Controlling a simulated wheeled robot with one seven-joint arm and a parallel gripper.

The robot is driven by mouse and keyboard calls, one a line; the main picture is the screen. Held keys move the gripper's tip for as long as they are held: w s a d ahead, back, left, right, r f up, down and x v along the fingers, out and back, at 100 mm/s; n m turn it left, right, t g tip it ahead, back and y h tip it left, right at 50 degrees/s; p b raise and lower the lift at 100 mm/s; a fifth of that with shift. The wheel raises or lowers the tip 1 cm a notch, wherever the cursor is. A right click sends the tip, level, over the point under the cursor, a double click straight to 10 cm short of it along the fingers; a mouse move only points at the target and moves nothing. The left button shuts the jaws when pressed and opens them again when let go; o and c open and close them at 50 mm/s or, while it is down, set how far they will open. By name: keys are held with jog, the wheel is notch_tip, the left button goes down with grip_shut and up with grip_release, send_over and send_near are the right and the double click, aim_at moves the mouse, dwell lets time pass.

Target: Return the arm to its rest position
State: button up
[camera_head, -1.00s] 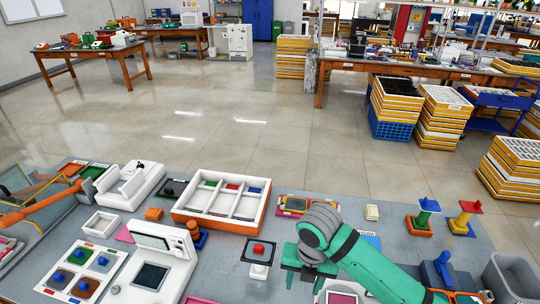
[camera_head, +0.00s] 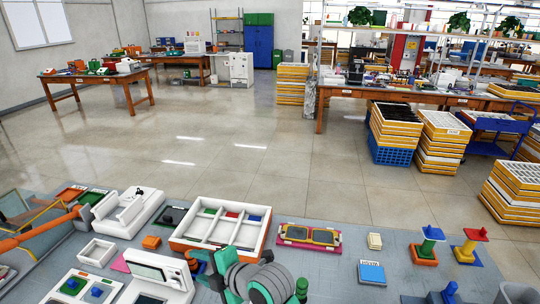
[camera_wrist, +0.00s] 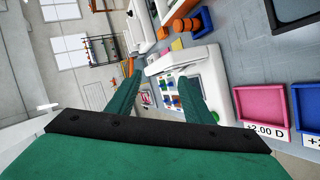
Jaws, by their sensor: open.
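My gripper shows in the wrist view (camera_wrist: 159,88) with its two green fingers apart and nothing between them. It hangs in the air, with the workbench and a white device in the background beyond the fingers. In the head view my arm's grey joint and green parts show at the bottom edge, in front of the white sorting tray (camera_head: 180,240). The fingertips cannot be made out there.
A white machine (camera_head: 160,272) stands left of my arm. The wrist view shows a pink tray (camera_wrist: 262,104) labelled +2.00 D. Open floor lies beyond the bench.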

jog(key=s+d+f+m+t+h, duration=0.2)
jog(key=s+d+f+m+h, duration=0.1)
jog(key=s+m, duration=0.6)
jog(key=s+d+f+m+t+h, duration=0.3)
jog(key=s+d+f+m, duration=0.3)
jog(key=s+f+m, duration=0.2)
jog(key=s+d+f+m+t+h, duration=0.3)
jog(key=s+d+f+m+h, duration=0.1)
jog(key=s+m, duration=0.6)
jog(key=shift+s+d+f, duration=0.1)
jog(key=shift+d+f, duration=0.05)
jog(key=shift+f, duration=0.5)
jog(key=s+d+r, duration=0.1)
jog(key=s+d, duration=0.3)
jog(key=s, duration=0.5)
jog(key=shift+s+d+r+n, duration=0.25)
jog(key=shift+d+n, duration=0.1)
jog(key=shift+n, duration=0.05)
